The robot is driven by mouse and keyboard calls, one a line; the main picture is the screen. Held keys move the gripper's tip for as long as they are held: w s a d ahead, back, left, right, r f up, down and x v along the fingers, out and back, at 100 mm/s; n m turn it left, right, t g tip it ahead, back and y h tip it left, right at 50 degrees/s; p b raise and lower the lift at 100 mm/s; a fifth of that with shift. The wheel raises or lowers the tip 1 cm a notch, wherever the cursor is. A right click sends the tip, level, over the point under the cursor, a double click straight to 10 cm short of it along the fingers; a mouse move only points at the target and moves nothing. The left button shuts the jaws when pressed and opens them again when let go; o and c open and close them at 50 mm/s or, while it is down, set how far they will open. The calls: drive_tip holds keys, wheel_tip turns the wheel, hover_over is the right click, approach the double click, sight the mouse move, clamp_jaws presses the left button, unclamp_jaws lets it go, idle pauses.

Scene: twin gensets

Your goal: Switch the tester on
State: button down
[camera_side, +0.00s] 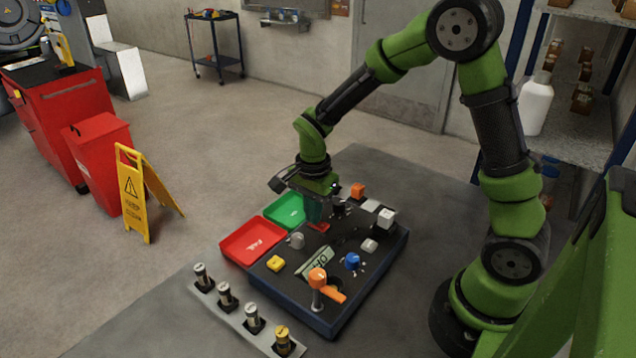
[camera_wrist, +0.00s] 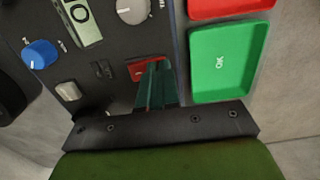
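The tester is a dark box (camera_side: 262,291) with a panel of controls, standing on the grey bench. A flat red piece (camera_side: 318,227), perhaps a switch, lies on the panel. It also shows in the wrist view (camera_wrist: 139,69), partly hidden by my fingers. My gripper (camera_side: 313,212) points down at the panel just by the red piece. In the wrist view its teal fingers (camera_wrist: 157,72) lie close together with no clear gap and nothing seen between them. I cannot tell whether the tips touch the red piece. A pale green display (camera_wrist: 80,22) with dark marks sits on the panel.
The panel also carries a blue knob (camera_side: 352,262), a grey knob (camera_side: 297,240), a yellow button (camera_side: 275,263) and an orange-topped lever (camera_side: 317,279). A red tray (camera_side: 252,241) and a green tray (camera_side: 286,210) adjoin it. Several cylinders stand on a strip in front.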

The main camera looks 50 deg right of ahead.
sight(319, 224)
drive_tip(key=shift+s+f, duration=0.1)
drive_tip(key=shift+s, duration=0.15)
drive_tip(key=shift+s+r, duration=0.25)
drive_tip(key=shift+s, duration=0.4)
drive_tip(key=shift+r, duration=0.1)
wheel_tip(319, 224, up, 14)
idle(0.3)
drive_tip(key=shift+w, duration=0.7)
drive_tip(key=shift+f, duration=0.2)
